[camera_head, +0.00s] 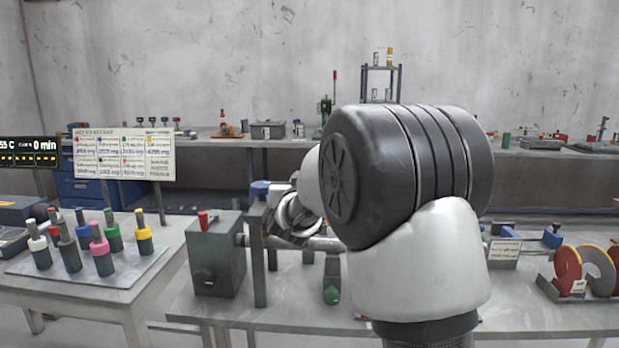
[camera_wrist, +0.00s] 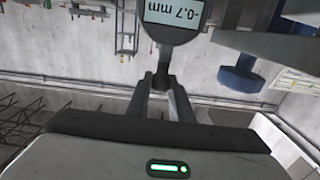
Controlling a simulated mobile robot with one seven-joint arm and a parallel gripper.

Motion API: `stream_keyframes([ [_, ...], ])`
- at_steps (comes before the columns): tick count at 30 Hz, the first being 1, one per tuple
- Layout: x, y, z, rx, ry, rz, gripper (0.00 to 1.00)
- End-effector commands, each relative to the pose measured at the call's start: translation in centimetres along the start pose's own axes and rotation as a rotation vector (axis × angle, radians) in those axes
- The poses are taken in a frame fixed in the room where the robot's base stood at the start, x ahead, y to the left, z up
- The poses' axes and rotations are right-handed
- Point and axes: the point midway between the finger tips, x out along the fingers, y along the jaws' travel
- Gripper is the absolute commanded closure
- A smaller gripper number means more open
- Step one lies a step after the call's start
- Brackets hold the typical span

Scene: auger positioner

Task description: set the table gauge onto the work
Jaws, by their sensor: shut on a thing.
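The table gauge (camera_wrist: 173,14), a round grey dial with a display reading -0.7 mm, is at the top of the wrist view, partly cut off. My gripper (camera_wrist: 163,78) is shut on its stem. In the head view my arm covers much of the middle of the bench, and I cannot make out the gauge there. The work appears to be the horizontal grey bar (camera_head: 325,244) beside a grey machine box (camera_head: 217,255) with a red knob; part of the bar is hidden behind my arm. Whether the gauge touches anything is not clear.
A side table (camera_head: 160,262) at left holds several coloured-collar tools on a plate. A blue-topped post (camera_head: 260,187) stands beside the machine box; a blue part (camera_wrist: 240,78) shows in the wrist view. Coloured discs (camera_head: 567,268) stand at right. A sign board (camera_head: 124,153) stands behind.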

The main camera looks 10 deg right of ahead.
Motion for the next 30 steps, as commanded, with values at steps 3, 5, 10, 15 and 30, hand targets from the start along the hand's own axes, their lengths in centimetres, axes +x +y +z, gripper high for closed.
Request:
stream_keyframes([
  [3, 0.02, -0.24, -0.01, 0.0, 0.0, 0.016, 1.0],
  [5, 0.04, -0.25, -0.01, 0.001, 0.0, 0.021, 1.0],
  [10, 0.04, -0.28, -0.02, 0.001, 0.001, 0.025, 1.0],
  [15, 0.04, -0.33, -0.04, 0.001, 0.001, 0.024, 1.0],
  [30, -0.13, -0.27, -0.04, 0.001, 0.001, 0.024, 0.61],
])
